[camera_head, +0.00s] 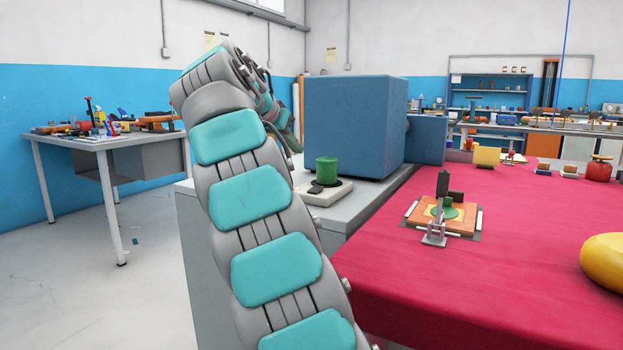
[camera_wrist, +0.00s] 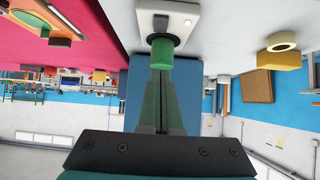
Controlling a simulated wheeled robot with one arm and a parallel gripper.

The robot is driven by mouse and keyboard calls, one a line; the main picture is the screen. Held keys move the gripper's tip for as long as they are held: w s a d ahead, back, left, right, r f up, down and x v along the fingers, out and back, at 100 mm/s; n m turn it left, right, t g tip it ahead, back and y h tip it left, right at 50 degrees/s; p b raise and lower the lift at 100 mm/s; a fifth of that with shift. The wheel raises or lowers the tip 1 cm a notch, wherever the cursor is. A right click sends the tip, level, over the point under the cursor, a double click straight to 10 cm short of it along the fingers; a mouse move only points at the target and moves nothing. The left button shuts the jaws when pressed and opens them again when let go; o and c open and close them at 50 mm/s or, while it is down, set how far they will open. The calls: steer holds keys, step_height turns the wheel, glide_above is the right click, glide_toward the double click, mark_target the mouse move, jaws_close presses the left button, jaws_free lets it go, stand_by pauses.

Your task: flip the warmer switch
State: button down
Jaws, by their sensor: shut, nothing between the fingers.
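The warmer is a white plate (camera_head: 335,192) on the grey bench top, and it also shows at the top of the upside-down wrist view (camera_wrist: 183,9). A green cylinder (camera_head: 327,170) stands on its dark round pad; it shows in the wrist view (camera_wrist: 161,54) too. A small black part (camera_head: 316,187), which looks like the switch, sits on the plate beside the pad, and shows in the wrist view (camera_wrist: 160,24). A small orange spot is near it. My gripper (camera_wrist: 161,82) is shut and empty, its fingers pointing toward the cylinder. Contact cannot be told.
A large blue box (camera_head: 350,125) stands right behind the warmer. To the right, a red-covered table (camera_head: 450,275) holds an orange board with a grey clamp (camera_head: 442,212) and a yellow rounded object (camera_head: 603,262). A side table (camera_head: 110,143) with tools stands at left.

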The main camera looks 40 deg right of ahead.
glide_above(316, 187)
steer(key=s+a, duration=0.1)
steer(key=a, duration=0.1)
step_height(316, 187, down, 6)
steer(key=shift+f, duration=0.25)
steer(key=shift+a+f, duration=0.1)
steer(key=shift+f, duration=0.65)
steer(key=shift+d+f, duration=0.2)
steer(key=shift+f, duration=0.85)
steer(key=shift+w+p, duration=0.1)
steer(key=shift+p, duration=0.25)
steer(key=shift+w+d+y+p, duration=0.1)
steer(key=shift+y+p, duration=0.25)
steer(key=shift+y, duration=0.05)
steer(key=shift+f, duration=0.2)
steer(key=shift+g, duration=0.3)
steer(key=shift+w+d+r+p, duration=0.2)
steer(key=shift+d+r+p, duration=0.1)
steer(key=shift+d, duration=0.4)
